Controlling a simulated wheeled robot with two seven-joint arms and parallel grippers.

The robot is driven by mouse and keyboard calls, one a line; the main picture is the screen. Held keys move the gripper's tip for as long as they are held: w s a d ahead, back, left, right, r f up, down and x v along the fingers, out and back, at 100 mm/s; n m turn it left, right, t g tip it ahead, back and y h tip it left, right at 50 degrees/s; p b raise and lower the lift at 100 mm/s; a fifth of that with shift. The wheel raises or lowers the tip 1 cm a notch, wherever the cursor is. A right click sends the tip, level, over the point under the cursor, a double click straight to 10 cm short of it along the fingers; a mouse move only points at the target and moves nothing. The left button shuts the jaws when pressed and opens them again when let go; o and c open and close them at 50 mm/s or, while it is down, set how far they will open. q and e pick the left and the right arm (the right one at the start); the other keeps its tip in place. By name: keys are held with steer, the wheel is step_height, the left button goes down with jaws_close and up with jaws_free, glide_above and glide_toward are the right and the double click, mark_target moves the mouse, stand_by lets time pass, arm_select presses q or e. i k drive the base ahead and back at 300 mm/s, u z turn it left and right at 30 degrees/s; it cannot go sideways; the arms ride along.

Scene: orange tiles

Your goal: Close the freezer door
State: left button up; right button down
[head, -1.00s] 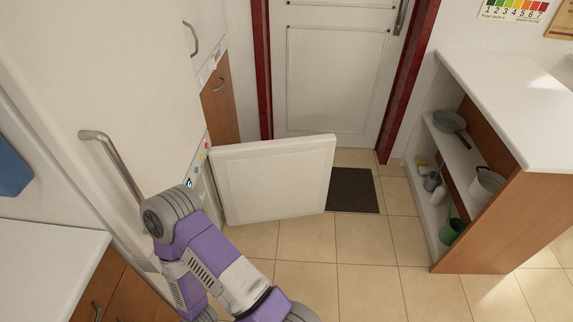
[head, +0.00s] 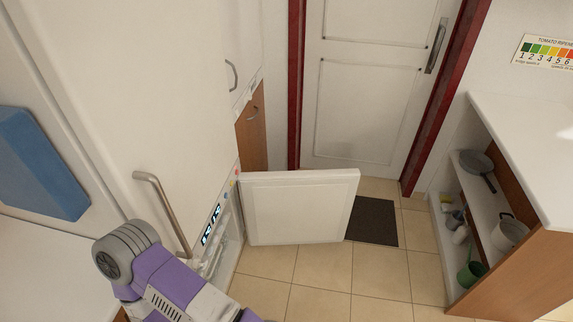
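The freezer door (head: 298,208) is a white panel swung open, sticking out to the right from the tall white appliance (head: 130,95). The freezer opening (head: 225,240) shows in part behind my arm, below a small display (head: 211,224). A purple and grey arm of mine crosses the lower left, in front of the appliance and apart from the door in the picture. No gripper fingers of mine are in view.
A white-topped shelf unit (head: 530,140) with pans and pots stands at the right. A dark mat (head: 373,220) lies before the white room door (head: 365,85). Tiled floor (head: 325,275) between the freezer door and shelf is free. A metal handle (head: 163,212) juts from the appliance.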

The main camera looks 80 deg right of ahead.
mark_target(297, 207)
steer(key=u, duration=1.8)
steer(key=k, duration=2.7)
steer(key=z, duration=2.65)
steer(key=i, duration=0.55)
